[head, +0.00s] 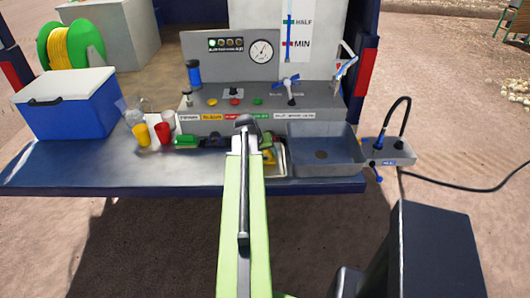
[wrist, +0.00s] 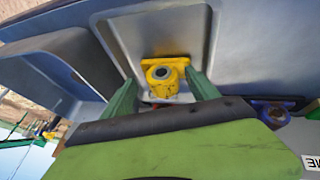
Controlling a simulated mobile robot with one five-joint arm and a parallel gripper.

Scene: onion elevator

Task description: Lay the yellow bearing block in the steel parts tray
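The yellow bearing block (wrist: 165,73) lies in the steel parts tray (wrist: 117,52) in the wrist view, its round bore facing me. In the head view a bit of the yellow block (head: 268,156) and the tray's right rim (head: 284,160) show beside my arm, which hides the rest. My gripper (wrist: 162,79) is open in the wrist view. Its two green fingers stand on either side of the block, with a visible gap on each side. Whether the fingertips touch the tray floor I cannot tell.
A grey sink (head: 325,157) adjoins the tray on the right. A blue-purple part (wrist: 272,113) lies near my gripper. A green part (head: 187,141), cups (head: 162,133) and a blue cooler (head: 68,105) stand to the left. A control panel (head: 265,100) rises behind. The bench's front left is clear.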

